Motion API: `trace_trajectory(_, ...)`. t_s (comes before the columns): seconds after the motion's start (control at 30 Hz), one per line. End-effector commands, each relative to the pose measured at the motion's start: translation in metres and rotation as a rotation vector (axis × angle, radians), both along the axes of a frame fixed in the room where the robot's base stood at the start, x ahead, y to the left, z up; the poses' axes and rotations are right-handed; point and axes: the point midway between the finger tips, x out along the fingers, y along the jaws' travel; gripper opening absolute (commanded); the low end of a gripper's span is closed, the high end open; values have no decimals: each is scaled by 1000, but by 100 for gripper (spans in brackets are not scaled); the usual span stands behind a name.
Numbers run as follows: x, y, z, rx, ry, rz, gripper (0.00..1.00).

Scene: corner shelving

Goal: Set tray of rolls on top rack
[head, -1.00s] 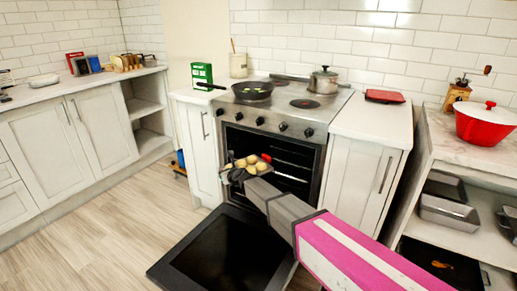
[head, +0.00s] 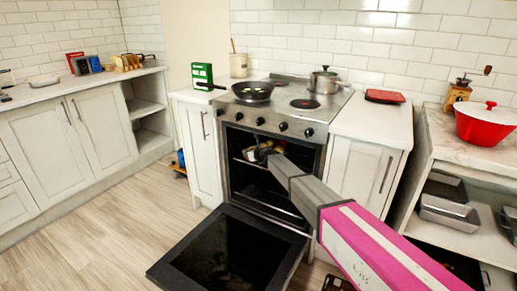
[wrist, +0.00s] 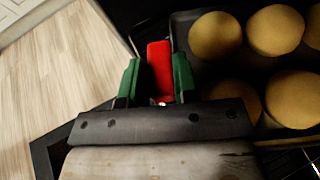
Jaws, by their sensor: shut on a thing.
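My gripper (head: 262,153) reaches into the opening of the oven (head: 232,184), high in its cavity. In the wrist view its green fingers (wrist: 157,82) are shut on a red handle-like piece (wrist: 159,68) at the side of the dark tray (wrist: 179,48). Several round golden rolls (wrist: 215,37) sit in the tray. In the head view the tray and rolls are mostly hidden behind my gripper. Wire rack bars (wrist: 297,160) show at the lower right of the wrist view. I cannot tell whether the tray touches the rack.
The oven door (head: 225,245) hangs open, low in front of the oven. A frying pan (head: 253,90) and a lidded pot (head: 324,80) stand on the stove. Cabinets flank the oven (head: 364,178). The wooden floor (head: 110,235) at left is clear.

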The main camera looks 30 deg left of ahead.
Motion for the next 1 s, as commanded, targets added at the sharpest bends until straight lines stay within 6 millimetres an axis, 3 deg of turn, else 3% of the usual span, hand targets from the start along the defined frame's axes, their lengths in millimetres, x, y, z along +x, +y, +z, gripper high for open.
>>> trace_trajectory(0.03, 15, 1, 0, 0, -3, -2, 0)
trace_trajectory(0.2, 42, 0, 0, -1, -4, -1, 0)
trace_trajectory(0.53, 63, -2, 1, -1, -4, -1, 0)
trace_trajectory(0.8, 101, -3, 1, 0, -3, -1, 0)
trace_trajectory(1.0, 97, -4, -5, -1, -2, 0, 0)
